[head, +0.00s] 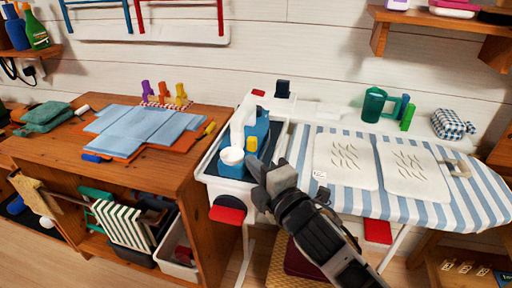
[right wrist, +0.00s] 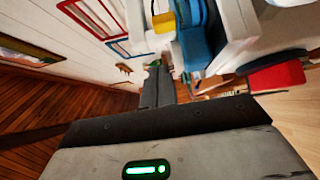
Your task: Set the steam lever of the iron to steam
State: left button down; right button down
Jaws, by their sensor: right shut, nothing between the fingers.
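The blue and white iron (head: 262,128) rests on the stand at the left end of the ironing board. A small yellow piece (head: 252,143), perhaps the steam lever, shows on its near side; its setting cannot be read. My right gripper (head: 262,176) is shut and empty, just in front of and below the yellow piece, and partly hides the stand. In the right wrist view the shut fingers (right wrist: 158,88) point toward the iron's blue body (right wrist: 194,45), with the yellow piece (right wrist: 163,22) above them. Contact cannot be told. My left gripper is out of view.
The striped ironing board (head: 300,180) extends right, carrying two pale printed cloths (head: 345,162). A white round cup-like part (head: 232,157) sits beside the iron. A red block (head: 227,214) juts below the stand. A wooden cabinet (head: 180,165) with folded blue cloth (head: 145,130) stands left.

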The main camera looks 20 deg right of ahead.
aim_at(256, 149)
jog(key=w, duration=0.2)
jog(key=w+d, duration=0.1)
jog(key=w, duration=0.1)
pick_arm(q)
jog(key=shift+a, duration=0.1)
pick_arm(e)
jog(key=shift+w+d, duration=0.45)
jog(key=shift+w, duration=0.15)
pick_arm(q)
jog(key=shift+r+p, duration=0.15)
jog(key=shift+p, duration=0.2)
pick_arm(e)
jog(key=shift+r, duration=0.15)
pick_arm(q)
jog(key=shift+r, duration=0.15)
